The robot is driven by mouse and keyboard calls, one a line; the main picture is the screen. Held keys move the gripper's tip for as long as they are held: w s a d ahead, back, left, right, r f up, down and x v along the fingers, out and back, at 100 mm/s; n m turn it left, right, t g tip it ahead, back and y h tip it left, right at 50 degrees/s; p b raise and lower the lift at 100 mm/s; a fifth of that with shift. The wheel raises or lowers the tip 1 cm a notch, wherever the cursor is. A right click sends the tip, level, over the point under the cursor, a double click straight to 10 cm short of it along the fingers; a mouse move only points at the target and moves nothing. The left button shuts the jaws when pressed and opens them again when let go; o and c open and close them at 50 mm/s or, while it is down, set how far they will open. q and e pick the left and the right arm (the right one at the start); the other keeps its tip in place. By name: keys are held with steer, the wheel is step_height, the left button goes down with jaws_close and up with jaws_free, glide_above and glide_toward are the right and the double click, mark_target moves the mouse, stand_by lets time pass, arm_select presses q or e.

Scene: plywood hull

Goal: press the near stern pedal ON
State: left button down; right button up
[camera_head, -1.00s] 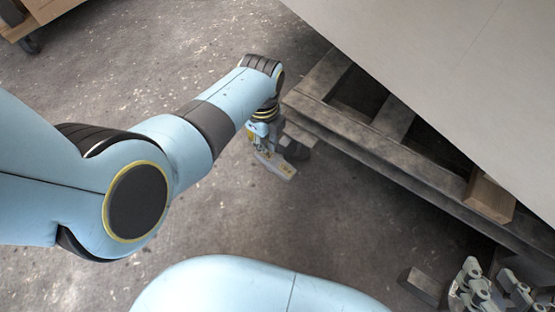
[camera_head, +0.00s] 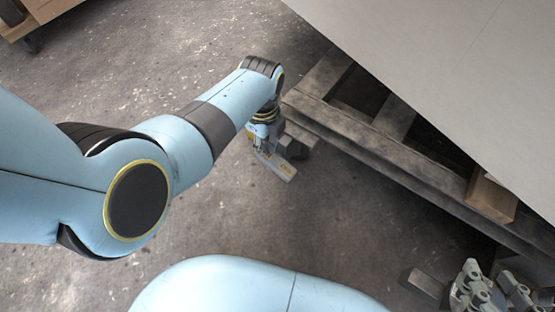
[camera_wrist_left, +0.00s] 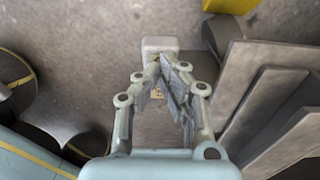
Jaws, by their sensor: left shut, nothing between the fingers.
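The pedal (camera_head: 283,172) is a small pale bar with yellow markings, low beside the corner of the timber cradle. In the left wrist view its pale end (camera_wrist_left: 160,44) shows just beyond my fingertips. My left gripper (camera_wrist_left: 165,62) is shut and empty, pointing down over the pedal. In the head view my left gripper (camera_head: 262,145) is partly hidden by my wrist and overlaps the pedal; I cannot tell whether they touch. My right gripper (camera_head: 490,288) is at the lower right, cut off by the frame edge, its fingertips unclear.
The dark timber cradle (camera_head: 400,165) with a pale hull panel (camera_head: 440,50) above it fills the right side. A wooden block (camera_head: 490,197) sits on the cradle. A wooden cart (camera_head: 40,12) stands at the upper left. Concrete floor left of the cradle is clear.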

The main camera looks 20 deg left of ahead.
arm_select(q)
steer(key=shift+s+f+b, duration=0.1)
steer(key=shift+f+b, duration=0.7)
steer(key=shift+f, duration=0.65)
arm_select(e)
steer(key=shift+s+f, duration=0.15)
steer(key=shift+f, duration=0.35)
steer(key=shift+s+f, duration=0.15)
steer(key=shift+f, duration=0.35)
arm_select(q)
steer(key=r+p, duration=0.1)
steer(key=r, duration=0.1)
steer(key=r+p, duration=0.1)
steer(key=p, duration=0.1)
steer(key=shift+w+r, duration=0.2)
steer(key=shift+r, duration=0.15)
step_height(320, 180, up, 4)
steer(key=p, duration=0.4)
steer(key=shift+f, duration=0.15)
steer(key=shift+s+f, duration=0.1)
arm_select(e)
step_height(320, 180, up, 8)
steer(key=w, duration=0.2)
steer(key=shift+w+t, duration=0.25)
steer(key=shift+t, duration=0.15)
steer(key=shift+r, duration=0.1)
